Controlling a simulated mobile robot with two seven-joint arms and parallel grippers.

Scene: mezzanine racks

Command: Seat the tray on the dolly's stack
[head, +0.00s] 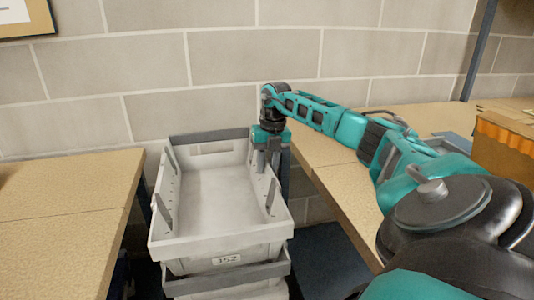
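A pale grey tray (218,247) sits at the top of a stack between two tan worktops, its inside empty. Under its front edge is a wall with a label reading "J52" (226,259). Whether that wall belongs to the same tray or one below, I cannot tell. Lower down, a darker grey bar (226,280) crosses the stack's front. My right gripper (264,158) points down at the far part of the tray's right wall. Its fingers are small and partly hidden, so I cannot tell whether they grip the rim. My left gripper is out of view. The dolly's base is not visible.
A tan worktop (68,220) stands close on the left, another (328,168) on the right under my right arm. An orange-brown box (505,145) is at the far right. A block wall (200,60) closes the back. A dark surface (325,262) lies low right of the stack.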

